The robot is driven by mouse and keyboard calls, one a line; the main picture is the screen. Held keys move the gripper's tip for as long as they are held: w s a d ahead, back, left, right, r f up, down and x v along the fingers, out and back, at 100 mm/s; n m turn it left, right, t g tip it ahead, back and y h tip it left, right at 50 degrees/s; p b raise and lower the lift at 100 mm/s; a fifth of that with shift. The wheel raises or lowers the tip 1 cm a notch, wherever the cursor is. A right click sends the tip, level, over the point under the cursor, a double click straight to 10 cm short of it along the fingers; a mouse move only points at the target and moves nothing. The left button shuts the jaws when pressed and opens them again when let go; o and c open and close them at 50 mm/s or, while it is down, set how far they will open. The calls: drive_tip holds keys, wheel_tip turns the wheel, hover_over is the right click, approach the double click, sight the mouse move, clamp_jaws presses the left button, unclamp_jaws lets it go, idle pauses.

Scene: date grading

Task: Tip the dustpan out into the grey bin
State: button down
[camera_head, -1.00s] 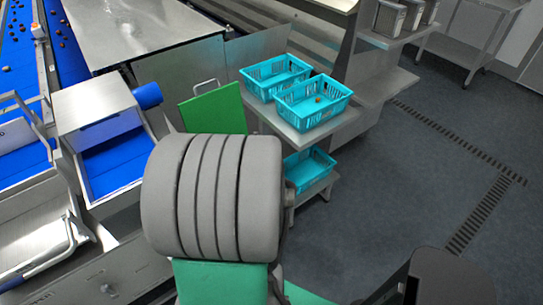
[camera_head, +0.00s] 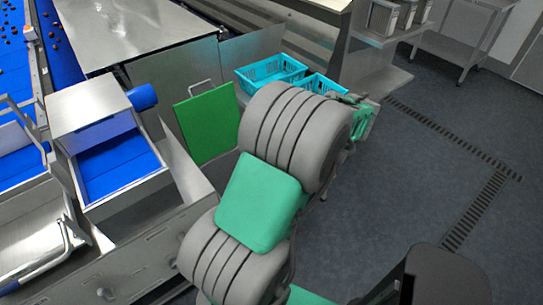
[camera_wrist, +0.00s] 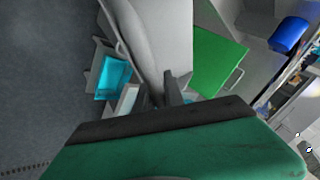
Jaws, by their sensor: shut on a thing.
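In the wrist view my gripper (camera_wrist: 162,90) shows two dark fingers shut on the narrow end of a pale grey piece, which I take to be the dustpan (camera_wrist: 168,30). Its broad grey face stretches away to the top edge, with a raised rim along the left. I cannot make out anything lying in it. In the head view my arm hides the dustpan and the fingertips. I cannot pick out the grey bin with certainty. Some small grey containers (camera_head: 384,17) stand on a shelf at the top right of the head view.
Turquoise crates (camera_head: 271,72) stand on a stand behind my arm, partly hidden. A green panel (camera_head: 206,122) leans by the steel machine with a blue chute (camera_head: 118,165). Grey floor (camera_head: 430,170) with drain grates is open to the right. A steel trolley (camera_head: 445,50) stands behind.

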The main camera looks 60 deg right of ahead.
drive_tip(key=s+d+r+m+h, duration=0.1)
drive_tip(key=s+d, duration=0.1)
drive_tip(key=d, duration=0.3)
drive_tip(key=s+d+m+g, duration=0.1)
drive_tip(key=s+d+m, duration=0.1)
drive_tip(key=d, duration=0.3)
drive_tip(key=shift+s+r+h, duration=0.35)
drive_tip(key=shift+h, duration=0.05)
